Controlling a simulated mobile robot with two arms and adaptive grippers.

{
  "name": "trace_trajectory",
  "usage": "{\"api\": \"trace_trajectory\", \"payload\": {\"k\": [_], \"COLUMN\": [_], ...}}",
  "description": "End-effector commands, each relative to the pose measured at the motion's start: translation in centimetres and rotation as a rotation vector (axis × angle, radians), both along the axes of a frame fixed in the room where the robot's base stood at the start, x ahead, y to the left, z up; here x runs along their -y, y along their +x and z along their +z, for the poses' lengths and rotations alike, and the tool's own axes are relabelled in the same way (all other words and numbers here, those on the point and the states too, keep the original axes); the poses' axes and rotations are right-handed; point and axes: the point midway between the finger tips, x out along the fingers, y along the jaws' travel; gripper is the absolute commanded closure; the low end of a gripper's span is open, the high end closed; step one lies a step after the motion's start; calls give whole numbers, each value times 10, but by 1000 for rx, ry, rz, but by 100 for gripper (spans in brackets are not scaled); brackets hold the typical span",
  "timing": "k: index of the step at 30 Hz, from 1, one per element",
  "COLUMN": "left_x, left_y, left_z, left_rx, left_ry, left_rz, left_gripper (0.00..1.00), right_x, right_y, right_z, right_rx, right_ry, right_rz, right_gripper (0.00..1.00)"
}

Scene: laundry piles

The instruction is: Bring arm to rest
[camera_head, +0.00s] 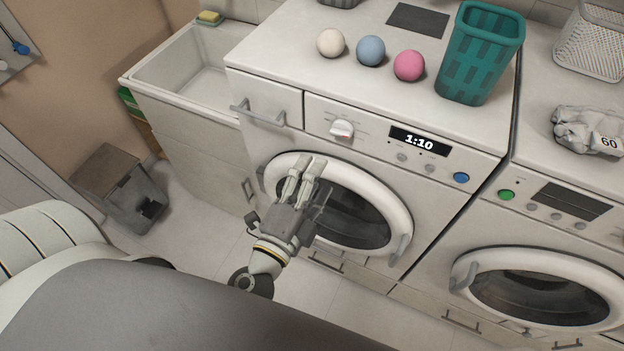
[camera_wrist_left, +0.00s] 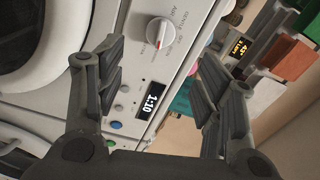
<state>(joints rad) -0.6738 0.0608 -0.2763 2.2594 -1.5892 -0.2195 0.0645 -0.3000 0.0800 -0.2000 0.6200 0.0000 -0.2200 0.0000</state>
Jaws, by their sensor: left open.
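My left gripper (camera_head: 306,172) is in front of the left washing machine (camera_head: 285,215), its fingers pointing up toward the control panel and overlapping the round door (camera_head: 385,185) in the head view. Its two dark fingers stand apart in the left wrist view (camera_wrist_left: 157,88), with nothing between them. Beyond them are the white dial (camera_wrist_left: 159,31) and the display reading 1:10 (camera_wrist_left: 152,100). I cannot tell from the pictures whether the gripper touches the machine. My right gripper is not in view.
White, blue and pink balls (camera_head: 409,66) and a teal basket (camera_head: 470,60) stand on the machine top. A second machine (camera_head: 590,235) is at right, with a grey cloth bundle (camera_head: 585,130) on it. A sink (camera_head: 190,80) and grey bin (camera_head: 130,200) are left. Some floor (camera_head: 205,225) is clear.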

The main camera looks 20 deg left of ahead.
Motion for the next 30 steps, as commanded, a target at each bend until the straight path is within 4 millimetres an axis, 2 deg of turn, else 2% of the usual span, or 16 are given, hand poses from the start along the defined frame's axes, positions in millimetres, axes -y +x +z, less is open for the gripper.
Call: {"api": "trace_trajectory", "payload": {"k": [23, 26, 29, 30], "left_x": [0, 2, 4, 5], "left_y": [-5, -4, -3, -3], "left_z": [-1, -18, -63, -88], "left_rx": [0, -29, -112, -158], "left_ry": [-2, -18, -65, -93], "left_rz": [-2, -5, -9, -9], "left_gripper": [38, 38, 38, 38], "right_x": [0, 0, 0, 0], "right_y": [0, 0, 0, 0], "right_z": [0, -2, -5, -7], "right_rx": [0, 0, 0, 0], "right_ry": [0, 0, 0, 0], "right_rz": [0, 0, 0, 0], "right_gripper": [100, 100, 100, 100]}}
